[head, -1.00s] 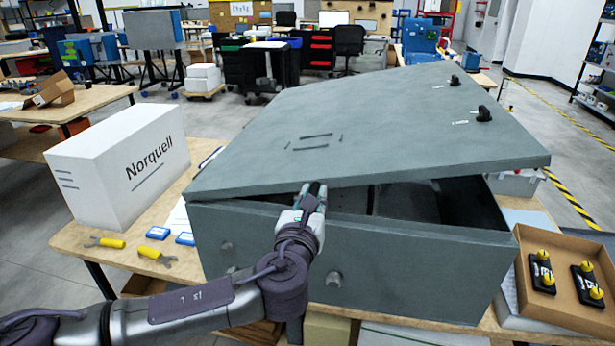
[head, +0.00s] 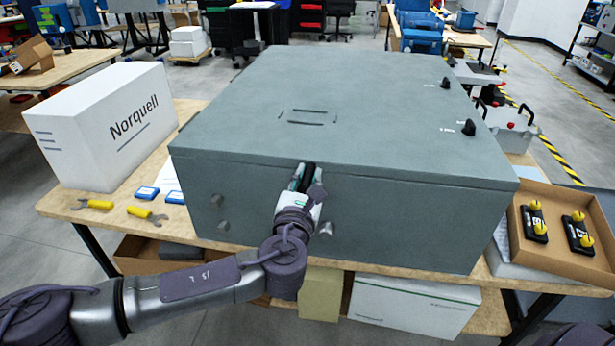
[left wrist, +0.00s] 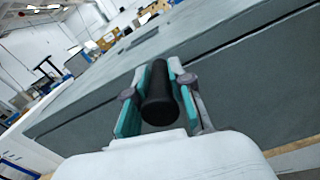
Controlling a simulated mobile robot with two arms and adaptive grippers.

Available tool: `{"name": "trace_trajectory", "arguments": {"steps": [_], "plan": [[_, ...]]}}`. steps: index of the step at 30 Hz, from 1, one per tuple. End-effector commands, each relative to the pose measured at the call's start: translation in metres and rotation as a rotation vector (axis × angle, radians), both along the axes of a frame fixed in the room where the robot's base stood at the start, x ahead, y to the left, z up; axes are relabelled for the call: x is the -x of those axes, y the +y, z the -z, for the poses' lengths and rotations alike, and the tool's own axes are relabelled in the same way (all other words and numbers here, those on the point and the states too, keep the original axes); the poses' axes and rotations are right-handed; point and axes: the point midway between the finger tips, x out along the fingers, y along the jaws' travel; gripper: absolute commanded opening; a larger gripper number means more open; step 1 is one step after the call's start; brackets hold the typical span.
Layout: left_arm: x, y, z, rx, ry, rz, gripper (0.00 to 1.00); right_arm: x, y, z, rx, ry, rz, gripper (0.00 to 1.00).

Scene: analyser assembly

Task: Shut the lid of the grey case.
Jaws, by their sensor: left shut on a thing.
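The grey case (head: 400,218) stands on the wooden table. Its lid (head: 350,90) lies flat on the body, with only a thin seam line along the front edge. My left gripper (head: 307,175) is at the front edge of the lid, near the middle of the case front. In the left wrist view its fingers (left wrist: 158,88) are shut on a black cylindrical handle (left wrist: 160,100). Where the handle joins the lid is hidden behind the fingers. My right gripper is not in view.
A white Norquell box (head: 110,130) stands left of the case. Yellow-handled wrenches (head: 100,204) and blue-edged cards (head: 147,193) lie at the front left. A cardboard tray (head: 560,255) with black and yellow parts sits at the right. Boxes stand below the table.

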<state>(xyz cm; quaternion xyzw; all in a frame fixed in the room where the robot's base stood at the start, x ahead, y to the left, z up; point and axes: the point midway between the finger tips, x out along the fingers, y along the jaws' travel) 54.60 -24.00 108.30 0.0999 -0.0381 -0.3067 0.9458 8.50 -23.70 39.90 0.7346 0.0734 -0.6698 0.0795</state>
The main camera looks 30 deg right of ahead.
Motion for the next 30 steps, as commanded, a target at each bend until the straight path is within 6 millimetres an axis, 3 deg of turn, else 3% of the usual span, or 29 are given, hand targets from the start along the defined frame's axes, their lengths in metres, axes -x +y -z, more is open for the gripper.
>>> {"name": "trace_trajectory", "arguments": {"steps": [1, 2, 6, 19, 30], "plan": [[0.001, 0.000, 0.008, -0.008, 0.011, 0.002, 0.00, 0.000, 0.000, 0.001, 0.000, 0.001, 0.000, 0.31], [0.001, 0.000, 0.008, -0.008, 0.013, 0.002, 0.25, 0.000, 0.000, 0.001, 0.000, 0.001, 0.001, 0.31], [0.001, 0.000, 0.008, -0.007, 0.013, 0.001, 0.46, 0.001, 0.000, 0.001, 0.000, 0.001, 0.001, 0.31], [0.008, 0.006, 0.006, -0.004, 0.011, 0.002, 0.46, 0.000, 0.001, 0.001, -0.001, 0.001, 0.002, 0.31], [0.066, 0.048, 0.007, -0.004, 0.013, 0.003, 0.46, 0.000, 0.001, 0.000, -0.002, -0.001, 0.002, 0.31]]}}
